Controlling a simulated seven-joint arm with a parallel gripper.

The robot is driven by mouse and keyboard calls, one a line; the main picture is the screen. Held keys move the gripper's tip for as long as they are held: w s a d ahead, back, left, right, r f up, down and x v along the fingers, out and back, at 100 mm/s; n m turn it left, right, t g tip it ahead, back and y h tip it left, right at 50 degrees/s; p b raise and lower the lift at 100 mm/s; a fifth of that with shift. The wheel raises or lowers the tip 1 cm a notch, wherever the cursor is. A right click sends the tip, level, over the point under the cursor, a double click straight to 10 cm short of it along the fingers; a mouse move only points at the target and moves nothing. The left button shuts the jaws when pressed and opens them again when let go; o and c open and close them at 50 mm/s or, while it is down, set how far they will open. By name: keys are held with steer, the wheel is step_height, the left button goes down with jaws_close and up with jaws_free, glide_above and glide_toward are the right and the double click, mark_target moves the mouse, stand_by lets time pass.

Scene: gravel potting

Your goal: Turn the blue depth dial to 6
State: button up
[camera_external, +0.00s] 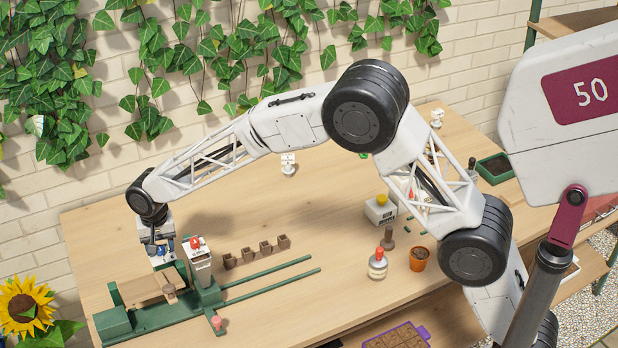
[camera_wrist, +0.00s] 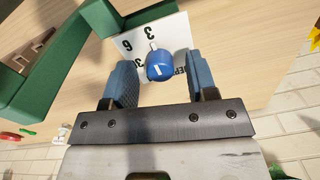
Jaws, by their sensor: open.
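The blue depth dial (camera_wrist: 160,68) has a white mark and stands on a white numbered plate (camera_wrist: 137,42). In the wrist view the plate shows a 3, a 6, part of a 30 and part of a word. My gripper (camera_wrist: 160,64) is open, with one blue finger on each side of the dial and a visible gap on both sides. In the external view my gripper (camera_external: 160,251) is low over the left end of the bench, beside the green machine (camera_external: 135,317); the dial is not clear there.
A sunflower (camera_external: 22,306) is at the far left. The bench middle (camera_external: 330,225) is mostly clear.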

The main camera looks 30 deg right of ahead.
steer(key=shift+c, duration=0.3)
steer(key=c, duration=0.9)
steer(key=shift+n, duration=3)
steer(key=o, duration=1)
steer(key=shift+c, duration=0.2)
